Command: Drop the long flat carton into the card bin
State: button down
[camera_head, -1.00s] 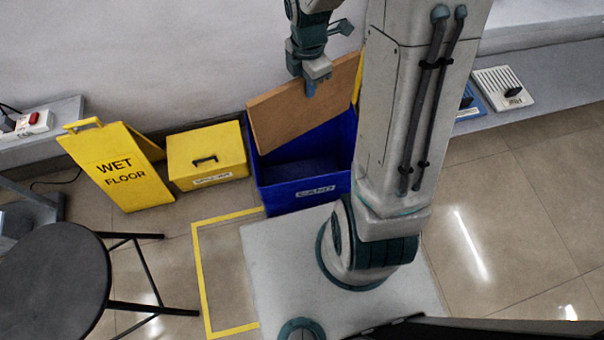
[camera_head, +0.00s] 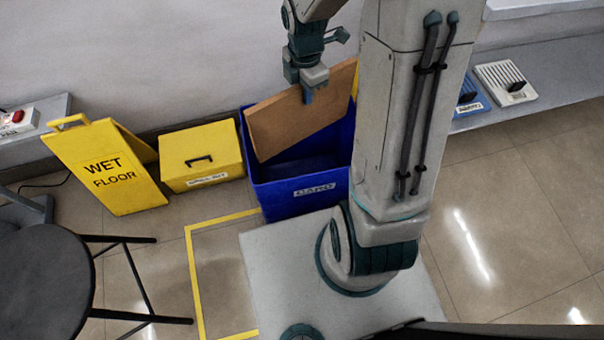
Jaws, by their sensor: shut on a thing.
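The long flat carton (camera_head: 290,122) is a brown board-like box, held tilted with its right end higher. My gripper (camera_head: 308,94) is shut on its upper edge, right of the middle. The card bin (camera_head: 308,200) is an open blue box with a "CARD" label on its front. The carton is over the bin's opening, and its lower left part appears to reach below the rim. I cannot tell whether it touches the bin's walls.
A yellow lidded box (camera_head: 202,157) stands just left of the bin, and a yellow wet floor sign (camera_head: 108,172) is beside it. A black round stool (camera_head: 45,285) is at the lower left. A low shelf (camera_head: 545,85) with blue and white items runs along the right wall.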

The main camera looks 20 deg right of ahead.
jog(key=c, duration=1.3)
grip_release()
jog(key=shift+r, duration=0.1)
notch_tip(320, 180, up, 14)
jog(key=p, duration=0.5)
jog(key=shift+p, duration=0.35)
jog(key=s+r+m+t+p, duration=0.1)
jog(key=s+r+m+p, duration=0.3)
jog(key=r+m+p, duration=0.3)
jog(key=s+r+m+t+p, duration=0.1)
jog(key=s+r+m+p, duration=0.4)
jog(key=r+p, duration=0.5)
jog(key=s+r+m+p, duration=0.4)
jog(key=r+m+p, duration=0.5)
jog(key=r, duration=0.5)
jog(key=shift+s+r+m+t+p, duration=0.3)
jog(key=shift+s+r+m+t, duration=0.05)
jog(key=shift+s+m+t, duration=0.05)
jog(key=shift+c, duration=0.5)
